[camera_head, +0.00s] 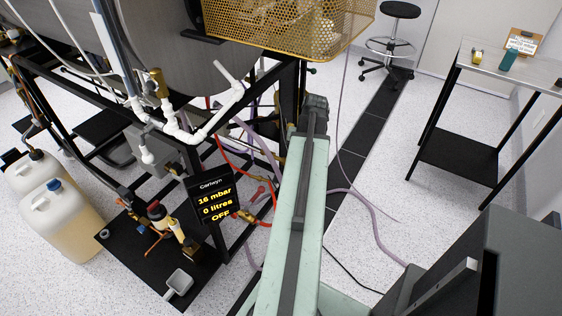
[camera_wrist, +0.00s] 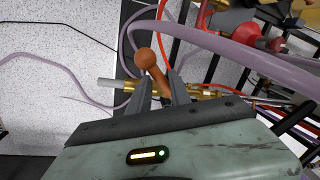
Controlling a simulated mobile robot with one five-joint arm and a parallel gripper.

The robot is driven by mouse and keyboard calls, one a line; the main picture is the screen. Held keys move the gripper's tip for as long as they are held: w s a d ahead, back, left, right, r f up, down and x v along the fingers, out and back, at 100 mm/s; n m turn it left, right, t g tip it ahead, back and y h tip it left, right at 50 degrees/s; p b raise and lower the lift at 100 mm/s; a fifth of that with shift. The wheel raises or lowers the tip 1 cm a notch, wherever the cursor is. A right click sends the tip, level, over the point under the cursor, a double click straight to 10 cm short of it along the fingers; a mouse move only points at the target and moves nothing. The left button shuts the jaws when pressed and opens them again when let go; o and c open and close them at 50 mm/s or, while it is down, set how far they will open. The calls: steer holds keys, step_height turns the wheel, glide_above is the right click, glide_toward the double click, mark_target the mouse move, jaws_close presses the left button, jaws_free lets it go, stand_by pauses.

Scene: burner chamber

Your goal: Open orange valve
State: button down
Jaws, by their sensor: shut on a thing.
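The orange valve's handle, a rounded knob on a short lever (camera_wrist: 146,59), shows in the wrist view, above a brass fitting on a pipe. My gripper (camera_wrist: 160,84) is shut on the lever, one dark finger on each side, with the knob standing out past the fingertips. In the head view my pale green arm reaches up toward the rig's frame. I cannot make out the orange handle there, and the fingers are hidden.
In the wrist view a purple hose (camera_wrist: 240,55) passes close by the gripper, with a red valve handle (camera_wrist: 228,20) behind. In the head view a display (camera_head: 214,203) reads 16 mbar, 0 litres, OFF. A metal-topped table (camera_head: 530,68) stands at the right.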

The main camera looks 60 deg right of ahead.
steer(key=shift+s+d, duration=0.15)
steer(key=shift+d, duration=0.1)
steer(key=c, duration=2.2)
jaws_free()
steer(key=shift+s+d+n, duration=0.3)
steer(key=shift+d+n, duration=0.35)
steer(key=shift+n, duration=0.05)
steer(key=shift+s+d+n, duration=0.25)
steer(key=shift+d+n, duration=0.35)
steer(key=shift+n, duration=0.1)
steer(key=c, duration=2.2)
jaws_free()
steer(key=c, duration=2.2)
jaws_free()
steer(key=c, duration=2)
jaws_free()
steer(key=shift+d+n+y, duration=0.3)
steer(key=shift+d+n, duration=0.5)
steer(key=shift+d, duration=0.15)
steer(key=shift+c, duration=0.2)
steer(key=o, duration=1.4)
steer(key=shift+o, duration=0.2)
steer(key=shift+a, duration=0.15)
